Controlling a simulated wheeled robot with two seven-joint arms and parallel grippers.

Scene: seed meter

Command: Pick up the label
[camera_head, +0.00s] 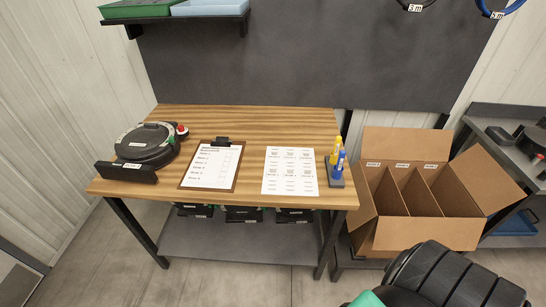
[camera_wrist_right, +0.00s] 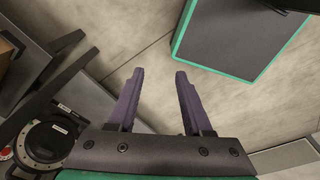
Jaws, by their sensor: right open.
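A white sheet of printed labels (camera_head: 290,171) lies flat on the wooden table, right of a clipboard. The labels sit in columns on it, their print too small to read. Small white labels also show on the carton's edge and on the black block at the table's front left. My right gripper (camera_wrist_right: 160,75) is open and empty in the right wrist view, over bare floor. It is away from the label sheet, which I cannot make out in that view. My left gripper is not in view.
The wooden table (camera_head: 240,118) holds a round black seed meter (camera_head: 146,143), a clipboard (camera_head: 212,164) with a checklist, and a stand with yellow and blue markers (camera_head: 338,164). An open cardboard box (camera_head: 415,235) with dividers stands right of the table. A shelf hangs above.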

